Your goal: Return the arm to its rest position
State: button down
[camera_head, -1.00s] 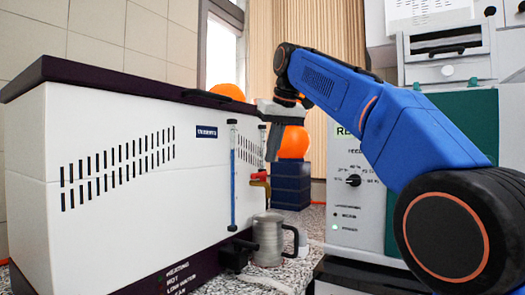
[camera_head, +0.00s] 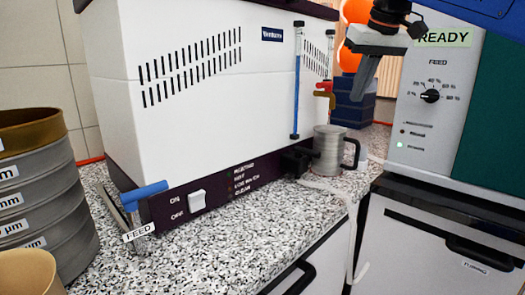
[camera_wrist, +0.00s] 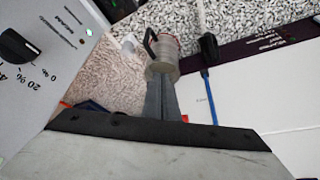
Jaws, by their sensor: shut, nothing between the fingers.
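My gripper (camera_head: 360,92) hangs at the upper right of the head view with its fingers pointing down. It is shut and empty, and it appears in front of the dark blue blocks. In the wrist view the shut fingers (camera_wrist: 162,98) point toward a metal mug (camera_wrist: 163,55). A strip of my blue arm shows at the top right corner of the head view; the rest is out of frame.
A white bath unit (camera_head: 190,90) stands left of my gripper. A grey panel (camera_head: 430,110) labelled READY stands to its right. The metal mug (camera_head: 329,155) sits on the speckled counter (camera_head: 235,235) below. Stacked sieves (camera_head: 45,200) stand at far left.

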jog(key=s+d+f, duration=0.1)
jog(key=s+f, duration=0.8)
jog(key=f, duration=0.4)
jog(key=s+d+f+m, duration=0.1)
jog(key=s+d+f, duration=0.1)
jog(key=s+f, duration=0.7)
jog(key=s+d+f+m+h, duration=0.1)
jog(key=s+f, duration=0.7)
jog(key=f, duration=1)
jog(key=shift+s+d+f, duration=0.2)
jog(key=shift+s+d, duration=0.2)
jog(key=shift+d, duration=0.2)
